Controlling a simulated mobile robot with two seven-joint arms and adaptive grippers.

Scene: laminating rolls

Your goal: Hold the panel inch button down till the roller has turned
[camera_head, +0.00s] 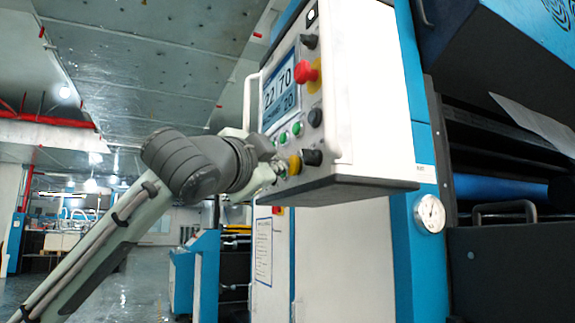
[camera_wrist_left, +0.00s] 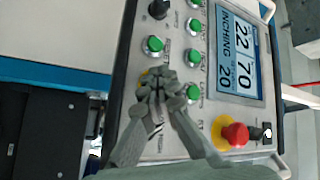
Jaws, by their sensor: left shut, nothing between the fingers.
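The control panel (camera_head: 345,110) is a white box with a screen (camera_head: 279,90), which reads 22, 70 and 20; in the left wrist view the screen (camera_wrist_left: 238,50) also shows the word INCHING. Green buttons (camera_wrist_left: 155,44) sit beside it. My left gripper (camera_head: 279,169) is shut and empty, its fingertips at the lower part of the panel. In the left wrist view the closed fingertips (camera_wrist_left: 157,84) cover a button with some yellow (camera_wrist_left: 144,77) showing at its edge. I cannot tell whether it is pressed in. A blue roller (camera_head: 500,188) shows in the machine at right. My right gripper is not in view.
A red stop knob on a yellow base (camera_head: 307,73) and black knobs (camera_head: 312,157) stick out from the panel. A handle bar (camera_head: 248,102) runs along its left edge. A round gauge (camera_head: 429,213) is on the blue post. Open floor lies at left.

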